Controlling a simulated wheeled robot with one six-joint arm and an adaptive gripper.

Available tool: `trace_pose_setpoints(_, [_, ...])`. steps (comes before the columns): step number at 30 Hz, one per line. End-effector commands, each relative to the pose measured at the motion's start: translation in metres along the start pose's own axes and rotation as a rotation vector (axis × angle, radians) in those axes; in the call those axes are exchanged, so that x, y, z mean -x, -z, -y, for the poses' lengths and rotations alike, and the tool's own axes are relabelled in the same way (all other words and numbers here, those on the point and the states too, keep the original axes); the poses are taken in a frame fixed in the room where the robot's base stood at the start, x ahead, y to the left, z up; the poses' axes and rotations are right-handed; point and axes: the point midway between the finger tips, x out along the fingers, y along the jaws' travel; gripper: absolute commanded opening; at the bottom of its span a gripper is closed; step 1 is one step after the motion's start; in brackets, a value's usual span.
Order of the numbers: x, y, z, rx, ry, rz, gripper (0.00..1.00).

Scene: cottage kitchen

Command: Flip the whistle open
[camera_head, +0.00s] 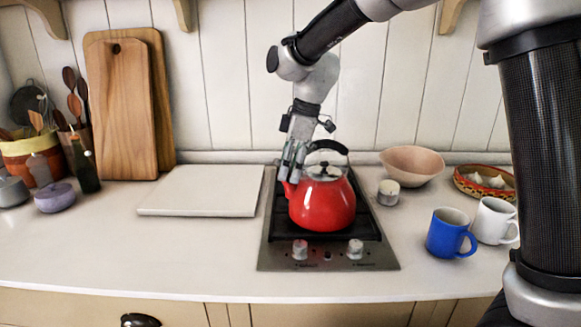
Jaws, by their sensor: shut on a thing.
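A red kettle (325,208) stands upright on the black and steel hob (270,251) in the middle of the counter. It has a black handle (327,147) arched over a light lid. My gripper (291,177) comes down from above at the kettle's left side, where its spout is. The fingers are shut on the spout end with its whistle. The whistle is mostly hidden behind the fingers, and I cannot tell whether it is open or closed.
A white board (202,190) lies left of the hob; wooden boards (120,110) lean behind it. Right are a small candle-like jar (388,193), a pink bowl (413,165), a blue mug (449,234), a white mug (492,221) and a patterned dish (484,183). The front left counter is clear.

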Motion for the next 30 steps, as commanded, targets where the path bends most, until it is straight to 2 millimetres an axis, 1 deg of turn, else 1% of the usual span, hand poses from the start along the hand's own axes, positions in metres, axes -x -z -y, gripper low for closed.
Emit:
trace_pose_setpoints(1, [-0.003,-0.001,0.002,-0.002,0.007,0.002,0.57])
trace_pose_setpoints(5, [-0.003,-0.001,0.002,-0.002,0.007,0.003,0.81])
trace_pose_setpoints(6, [-0.002,-0.001,0.002,-0.002,0.006,0.003,0.82])
trace_pose_setpoints(17, [0.001,0.000,0.001,-0.001,0.003,0.002,0.82])
trace_pose_setpoints(20, [0.012,0.000,0.001,-0.001,0.002,0.002,0.82])
trace_pose_setpoints(23, [0.032,0.000,0.000,0.000,0.000,0.000,0.82])
trace_pose_setpoints(27, [0.064,0.000,0.000,-0.001,0.000,0.001,0.82])
trace_pose_setpoints(30, [0.085,0.000,0.000,-0.002,0.001,0.001,0.82])
